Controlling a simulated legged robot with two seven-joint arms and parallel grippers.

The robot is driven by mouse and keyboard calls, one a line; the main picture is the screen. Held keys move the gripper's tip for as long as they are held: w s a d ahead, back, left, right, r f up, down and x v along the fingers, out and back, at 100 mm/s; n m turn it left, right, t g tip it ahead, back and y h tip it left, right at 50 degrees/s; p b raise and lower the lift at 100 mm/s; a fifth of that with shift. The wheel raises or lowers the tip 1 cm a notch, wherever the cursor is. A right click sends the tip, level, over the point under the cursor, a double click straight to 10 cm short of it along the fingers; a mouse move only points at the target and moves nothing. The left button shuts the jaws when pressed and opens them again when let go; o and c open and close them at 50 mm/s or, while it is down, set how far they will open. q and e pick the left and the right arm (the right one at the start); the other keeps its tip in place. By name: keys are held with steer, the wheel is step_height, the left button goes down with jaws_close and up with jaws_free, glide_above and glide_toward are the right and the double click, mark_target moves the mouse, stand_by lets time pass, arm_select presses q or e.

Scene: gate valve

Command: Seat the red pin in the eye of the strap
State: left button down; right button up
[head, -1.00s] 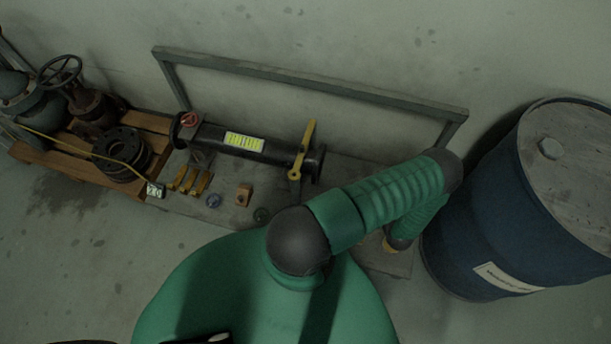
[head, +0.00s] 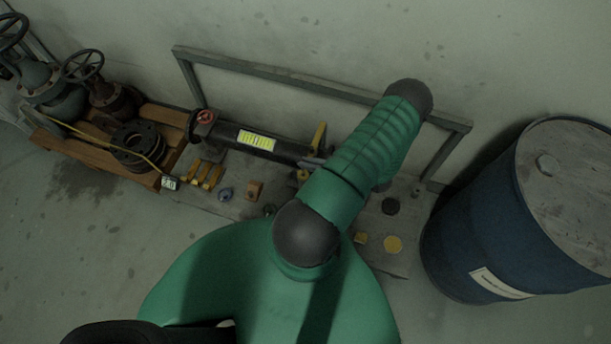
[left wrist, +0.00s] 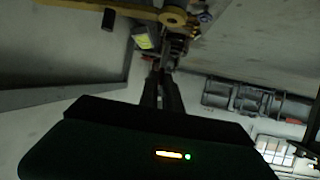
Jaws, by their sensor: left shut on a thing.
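A yellow bar (head: 319,136), which may be the strap, stands at the right end of the black pipe (head: 220,133). It also shows in the left wrist view (left wrist: 110,8), with a round yellow boss at its end. My left gripper (head: 312,163) is beside the bar, partly hidden by my arm. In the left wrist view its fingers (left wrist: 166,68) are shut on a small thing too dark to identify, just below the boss. I cannot make out the red pin or the eye for sure. My right gripper is not in view.
A red handwheel (head: 206,117) is at the pipe's left end. Several yellow pieces (head: 207,175), a blue knob (head: 226,195) and a tan block (head: 254,190) lie in front. A blue drum (head: 480,235) and grey frame (head: 300,82) stand close by.

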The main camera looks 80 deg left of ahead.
arm_select(q)
step_height(320, 180, down, 7)
steer(key=b, duration=0.2)
steer(key=shift+f+b, duration=0.2)
steer(key=shift+b, duration=0.1)
steer(key=c, duration=1.5)
jaws_free()
steer(key=shift+c, duration=0.2)
